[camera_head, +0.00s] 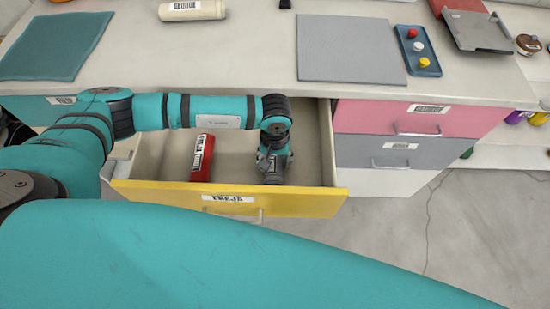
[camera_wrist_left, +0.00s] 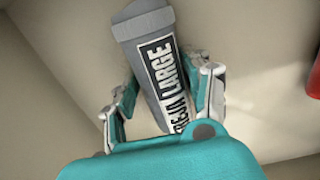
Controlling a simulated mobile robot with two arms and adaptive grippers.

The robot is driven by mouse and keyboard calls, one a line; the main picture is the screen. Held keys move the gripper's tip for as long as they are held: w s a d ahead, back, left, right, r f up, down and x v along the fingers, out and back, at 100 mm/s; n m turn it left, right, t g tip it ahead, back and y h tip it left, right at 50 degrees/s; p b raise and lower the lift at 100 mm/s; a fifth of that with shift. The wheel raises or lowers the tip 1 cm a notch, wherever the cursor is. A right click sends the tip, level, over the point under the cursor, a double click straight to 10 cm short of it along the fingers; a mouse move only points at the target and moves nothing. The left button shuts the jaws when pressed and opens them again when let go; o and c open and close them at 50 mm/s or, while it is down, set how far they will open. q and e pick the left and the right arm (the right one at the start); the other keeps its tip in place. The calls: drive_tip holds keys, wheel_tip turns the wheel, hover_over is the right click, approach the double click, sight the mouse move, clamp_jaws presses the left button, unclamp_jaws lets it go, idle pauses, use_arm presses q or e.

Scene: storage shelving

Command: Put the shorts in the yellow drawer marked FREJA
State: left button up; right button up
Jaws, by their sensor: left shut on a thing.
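The yellow drawer (camera_head: 160,194) is pulled open, and its front carries a white label that reads FREJA. My left gripper (camera_head: 273,158) reaches down into its right part. It is shut on a grey rolled bundle (camera_head: 274,178), which appears to be the shorts. In the left wrist view, the bundle (camera_wrist_left: 150,28) lies between the two fingers of my left gripper (camera_wrist_left: 162,98) and bears a black and white label with the word LARGE. The bundle is low in the drawer; whether it touches the floor I cannot tell. My right gripper is not in view.
A red labelled bundle (camera_head: 203,158) lies in the drawer, left of my gripper. Pink (camera_head: 375,117) and grey (camera_head: 360,151) drawers to the right are closed. On the counter lie a teal mat (camera_head: 55,45), a grey mat (camera_head: 348,48), a cream roll (camera_head: 192,11) and a blue tray (camera_head: 409,35).

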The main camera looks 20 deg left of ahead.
sight(275, 159)
use_arm(q)
drive_tip(key=shift+f, duration=0.15)
drive_tip(key=o, duration=1.4)
drive_tip(key=shift+r, duration=0.35)
wheel_tip(275, 159, up, 12)
drive_tip(key=shift+f+b, duration=0.1)
drive_tip(key=shift+b, duration=0.35)
